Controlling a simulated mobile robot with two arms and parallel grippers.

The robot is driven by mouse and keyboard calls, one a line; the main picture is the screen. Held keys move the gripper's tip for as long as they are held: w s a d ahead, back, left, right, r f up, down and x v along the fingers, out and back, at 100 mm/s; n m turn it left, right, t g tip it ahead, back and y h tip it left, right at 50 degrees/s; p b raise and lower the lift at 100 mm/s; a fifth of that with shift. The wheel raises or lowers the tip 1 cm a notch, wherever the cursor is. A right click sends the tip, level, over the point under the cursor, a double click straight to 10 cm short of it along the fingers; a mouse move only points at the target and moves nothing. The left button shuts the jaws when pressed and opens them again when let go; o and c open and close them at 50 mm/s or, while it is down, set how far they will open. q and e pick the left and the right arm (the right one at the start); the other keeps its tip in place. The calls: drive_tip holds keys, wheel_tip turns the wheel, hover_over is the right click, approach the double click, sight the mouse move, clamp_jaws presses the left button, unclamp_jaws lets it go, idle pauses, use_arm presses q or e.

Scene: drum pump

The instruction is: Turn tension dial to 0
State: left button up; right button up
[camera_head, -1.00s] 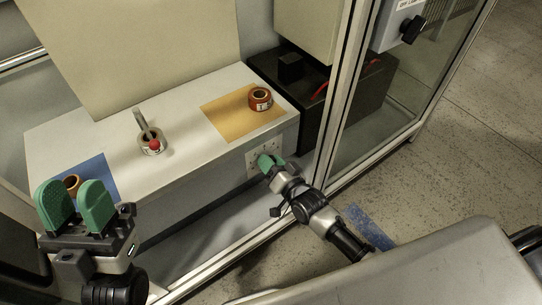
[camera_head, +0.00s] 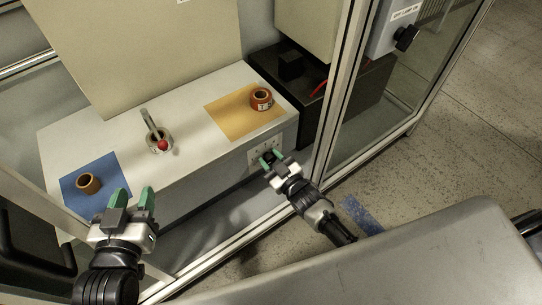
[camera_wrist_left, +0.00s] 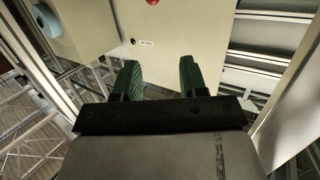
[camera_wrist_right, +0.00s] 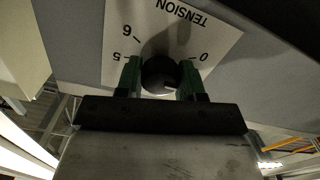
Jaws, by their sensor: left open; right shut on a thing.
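The tension dial (camera_wrist_right: 160,74) is a round black knob on a white plate (camera_wrist_right: 122,22) on the front face of the white bench. The plate reads TENSION, with 6, 5 and 0 visible. A small light mark shows on the knob, but I cannot tell which number it indicates. My right gripper (camera_wrist_right: 158,80) is shut on the dial, one green finger on each side. In the head view the right gripper (camera_head: 271,157) hides most of the dial. My left gripper (camera_head: 132,198) is open and empty, in front of the bench's left end; its fingers also show in the left wrist view (camera_wrist_left: 160,80).
On the bench (camera_head: 195,118) are an orange mat (camera_head: 228,122) with a copper-coloured ring (camera_head: 261,98), a red-knobbed lever (camera_head: 163,145), and a blue mat (camera_head: 100,166) with a brown ring (camera_head: 88,183). A frame post (camera_head: 333,105) stands right of my right gripper.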

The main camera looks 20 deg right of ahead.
drive_tip(key=n, duration=0.2)
drive_tip(key=shift+n, duration=0.4)
use_arm(q)
drive_tip(key=shift+s+a+f+g+y+p, duration=0.15)
drive_tip(key=shift+s+a+f+g, duration=0.1)
drive_tip(key=shift+f+g, duration=0.35)
drive_tip(key=shift+s+a+f+g+y+p, duration=0.15)
drive_tip(key=shift+s+f+g, duration=0.1)
drive_tip(key=shift+f+g, duration=0.3)
use_arm(e)
drive_tip(key=shift+a+f+n, duration=0.1)
drive_tip(key=shift+n, duration=1.4)
drive_tip(key=o, duration=0.9)
use_arm(q)
drive_tip(key=s+a+f+g+y+p, duration=0.2)
drive_tip(key=s+f+g, duration=0.3)
drive_tip(key=s+g, duration=0.1)
drive_tip(key=shift+s+a+f, duration=0.25)
drive_tip(key=shift+s+a, duration=0.1)
use_arm(e)
drive_tip(key=v, duration=1)
drive_tip(key=shift+s+d, duration=0.2)
drive_tip(key=shift+s, duration=0.15)
use_arm(q)
drive_tip(key=shift+g, duration=0.25)
